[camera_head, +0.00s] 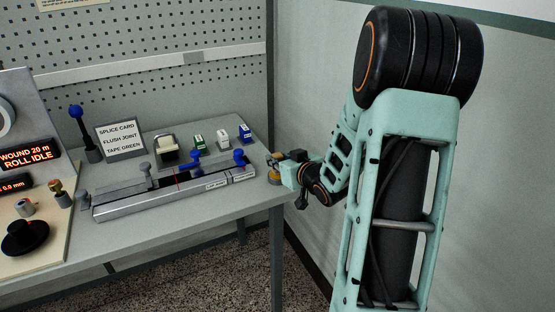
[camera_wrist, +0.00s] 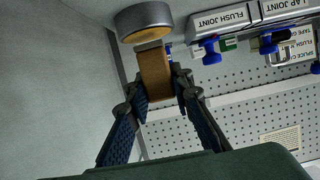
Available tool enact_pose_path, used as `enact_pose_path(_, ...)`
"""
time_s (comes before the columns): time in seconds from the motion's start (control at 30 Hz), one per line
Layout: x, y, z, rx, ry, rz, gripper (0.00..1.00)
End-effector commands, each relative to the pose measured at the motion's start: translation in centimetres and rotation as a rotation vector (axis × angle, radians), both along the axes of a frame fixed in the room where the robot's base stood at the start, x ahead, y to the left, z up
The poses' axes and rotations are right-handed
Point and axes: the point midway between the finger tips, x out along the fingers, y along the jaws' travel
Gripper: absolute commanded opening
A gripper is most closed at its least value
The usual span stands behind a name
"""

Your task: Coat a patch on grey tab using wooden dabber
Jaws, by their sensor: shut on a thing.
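My gripper (camera_wrist: 160,95) is shut on a tan wooden block, which I take to be the wooden dabber (camera_wrist: 153,75). The dabber's far end is at a round grey pot or cap (camera_wrist: 128,24); I cannot tell whether it is inside, touching or only in front of it. In the head view my gripper (camera_head: 283,169) is at the right end of the bench, beside a small yellow-brown round thing (camera_head: 275,180). I cannot make out for sure which part is the grey tab.
A metal splice rail (camera_head: 130,208) with blue knobs lies along the bench (camera_head: 185,228). Behind it stand a splice card (camera_head: 120,141) and several small dispensers, one green (camera_head: 198,142). A winding panel (camera_head: 30,130) is at left. A wall closes off the right.

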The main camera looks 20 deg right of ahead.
Motion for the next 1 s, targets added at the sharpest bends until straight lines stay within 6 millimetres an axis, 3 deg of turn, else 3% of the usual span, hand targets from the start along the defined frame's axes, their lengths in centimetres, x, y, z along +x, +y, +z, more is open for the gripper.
enact_pose_path(1.0, 0.0, 0.0, -1.1, 0.0, 0.0, 0.0, 0.0)
